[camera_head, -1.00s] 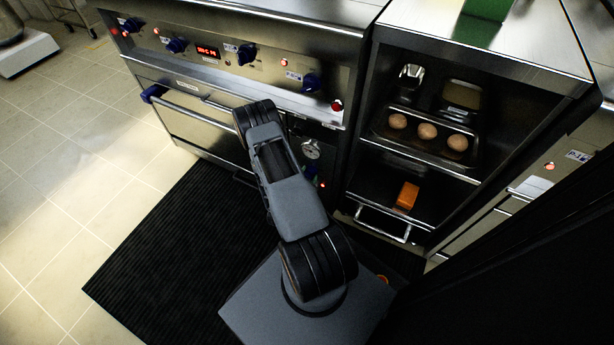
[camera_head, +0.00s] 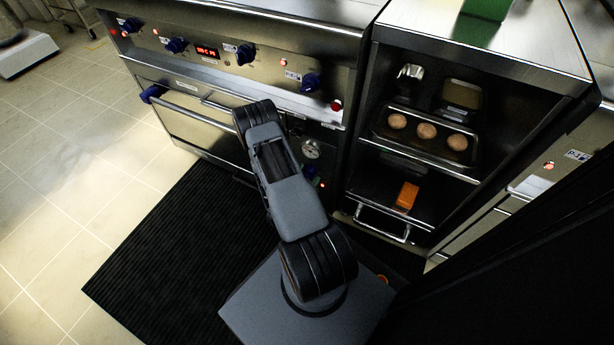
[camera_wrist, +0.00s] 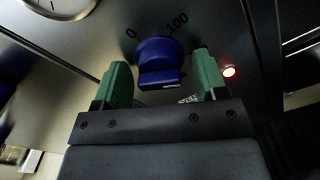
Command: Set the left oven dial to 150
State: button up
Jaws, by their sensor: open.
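A blue dial (camera_wrist: 160,62) sits on a steel panel in the wrist view. The marks 0 and 100 are printed above it, and a pale mark shows on its lower edge. Other print below right of it is too small to read. My gripper (camera_wrist: 163,78) is open, with one green finger to the left of the dial and one to the right. I cannot tell whether either touches it.
A red lamp (camera_wrist: 229,71) glows right of the dial. Several blue knobs (camera_head: 246,54) line the upper panel beside a red display (camera_head: 207,51). An open shelf unit at right holds a tray with eggs (camera_head: 427,130) and an orange block (camera_head: 407,196). A black mat (camera_head: 180,250) covers the floor.

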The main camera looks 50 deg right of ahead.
jog(key=p+v, duration=0.3)
jog(key=v, duration=1.1)
jog(key=shift+d, duration=0.1)
dwell(0.4)
jog(key=a+r+m+y+p, duration=0.4)
jog(key=r+p, duration=0.7)
jog(key=r, duration=1.1)
jog(key=w+a+r+m+y+p, duration=0.1)
jog(key=a+r+m+y+p, duration=0.4)
jog(key=r+p, duration=0.6)
jog(key=w+a+r+m+y+p, duration=0.1)
jog(key=a+r+m+y+p, duration=0.4)
jog(key=r, duration=2.9)
jog(key=y+p, duration=0.3)
jog(key=p, duration=0.4)
jog(key=shift+m+g+y, duration=0.3)
jog(key=shift+g, duration=0.1)
jog(key=shift+r, duration=0.1)
